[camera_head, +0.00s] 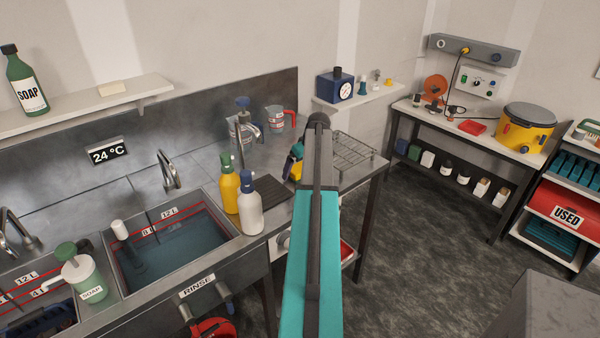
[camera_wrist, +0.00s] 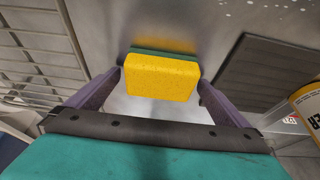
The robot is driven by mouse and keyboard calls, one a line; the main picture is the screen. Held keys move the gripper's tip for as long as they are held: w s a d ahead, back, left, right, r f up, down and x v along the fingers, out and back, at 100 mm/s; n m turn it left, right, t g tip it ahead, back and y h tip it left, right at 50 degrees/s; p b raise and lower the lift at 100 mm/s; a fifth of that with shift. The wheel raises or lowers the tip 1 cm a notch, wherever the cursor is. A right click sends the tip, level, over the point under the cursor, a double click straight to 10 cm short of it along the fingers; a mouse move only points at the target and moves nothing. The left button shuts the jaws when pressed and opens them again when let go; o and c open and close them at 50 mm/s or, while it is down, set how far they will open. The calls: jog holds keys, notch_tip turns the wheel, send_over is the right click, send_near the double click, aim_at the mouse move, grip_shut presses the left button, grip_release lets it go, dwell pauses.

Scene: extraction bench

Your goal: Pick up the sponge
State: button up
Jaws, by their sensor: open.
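The sponge (camera_wrist: 161,80) is a yellow block with a dark green layer on its far side. In the wrist view it sits between the two purple fingers of my gripper (camera_wrist: 160,84), near their tips. The fingers are open, one on each side of it. A small gap shows on the right; on the left I cannot tell whether finger and sponge touch. In the head view the sponge (camera_head: 296,171) shows as a small yellow and green patch left of my arm, on the steel bench near the rack. My arm hides most of the gripper there.
A wire rack (camera_head: 358,155) stands right of the sponge and a dark ribbed mat (camera_head: 262,190) lies to its left. A yellow bottle (camera_head: 229,190) and a white bottle (camera_head: 250,208) stand by the rinse sink (camera_head: 228,236). Taps and jugs are behind.

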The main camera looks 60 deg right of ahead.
aim_at(298, 165)
jog(key=c, duration=1.1)
jog(key=shift+r, duration=0.1)
jog(key=shift+r+b, duration=0.9)
jog(key=shift+r, duration=0.65)
jog(key=s+a+b, duration=0.1)
jog(key=s+a, duration=0.2)
jog(key=s, duration=0.1)
jog(key=s+a+r+b, duration=0.1)
jog(key=s+a, duration=0.2)
jog(key=a, duration=0.1)
jog(key=s+a+b, duration=0.2)
jog(key=s+a, duration=0.2)
jog(key=shift+s+r, duration=0.35)
jog(key=shift+o, duration=0.9)
jog(key=shift+c, duration=0.5)
jog(key=shift+s, duration=0.1)
